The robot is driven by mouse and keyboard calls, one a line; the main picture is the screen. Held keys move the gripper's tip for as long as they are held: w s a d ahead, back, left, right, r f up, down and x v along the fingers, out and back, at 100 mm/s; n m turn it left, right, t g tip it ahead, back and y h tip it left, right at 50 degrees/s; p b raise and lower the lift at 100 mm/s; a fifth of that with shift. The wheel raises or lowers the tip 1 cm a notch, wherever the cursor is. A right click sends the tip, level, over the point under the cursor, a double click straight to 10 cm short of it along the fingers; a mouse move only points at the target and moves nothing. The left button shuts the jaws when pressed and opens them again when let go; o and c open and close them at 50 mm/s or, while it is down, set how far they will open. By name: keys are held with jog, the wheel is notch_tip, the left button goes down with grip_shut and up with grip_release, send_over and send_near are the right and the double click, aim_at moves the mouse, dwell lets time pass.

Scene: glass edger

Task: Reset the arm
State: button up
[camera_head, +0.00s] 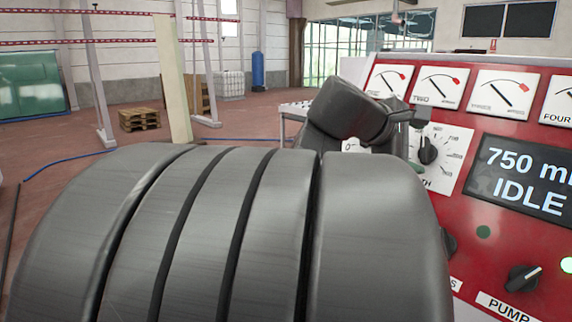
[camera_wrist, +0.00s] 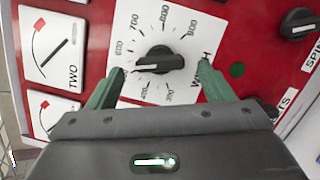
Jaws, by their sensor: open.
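My arm fills the lower left and middle of the head view. My gripper (camera_wrist: 160,82) shows in the wrist view with two green fingers spread apart, one on each side of the black width knob (camera_wrist: 160,60). The fingers do not visibly touch the knob. In the head view the knob (camera_head: 428,151) sits on a white dial plate (camera_head: 450,165) on the red panel, and my gripper there is mostly hidden behind my wrist. The dial carries numbers from the 300s to 900.
The red control panel (camera_head: 450,240) holds several gauges (camera_head: 441,87), a display (camera_head: 525,175) reading "750 m" and "IDLE", and a pump knob (camera_head: 522,278). A wooden pallet (camera_head: 139,119), a blue cylinder (camera_head: 258,71) and open floor (camera_head: 80,165) lie beyond my arm.

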jog(key=shift+x, duration=1.45)
jog(key=shift+a, duration=0.1)
